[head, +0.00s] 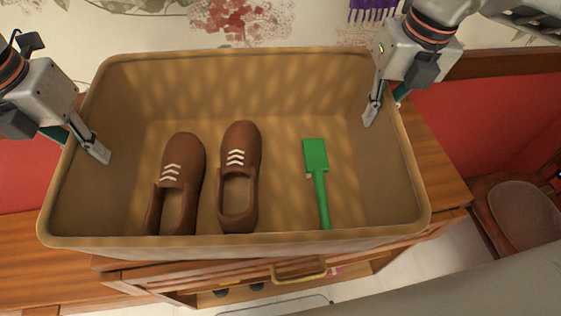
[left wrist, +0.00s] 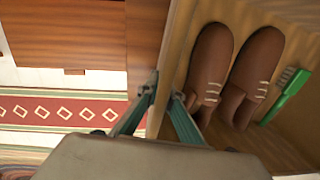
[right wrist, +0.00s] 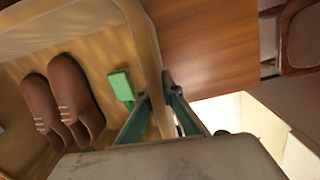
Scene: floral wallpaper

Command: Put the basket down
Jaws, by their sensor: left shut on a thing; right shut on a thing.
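A large tan basket (head: 235,243) fills the middle of the head view, level, over a wooden cabinet top. I cannot tell whether its bottom touches the wood. Inside lie two brown shoes (head: 176,185) (head: 239,178) with white laces and a green brush (head: 316,158). My left gripper (head: 88,145) is shut on the basket's left wall, one finger inside. My right gripper (head: 376,100) is shut on the right wall, one finger inside. The left wrist view shows the left wall between the fingers (left wrist: 163,98). The right wrist view shows the right wall between the fingers (right wrist: 157,100).
The wooden cabinet top (head: 440,165) shows on both sides of the basket. A drawer with a brass handle (head: 298,270) is below its front. A chair (head: 520,212) stands at the right. Floral wallpaper is behind. A red patterned rug (left wrist: 65,110) lies on the floor.

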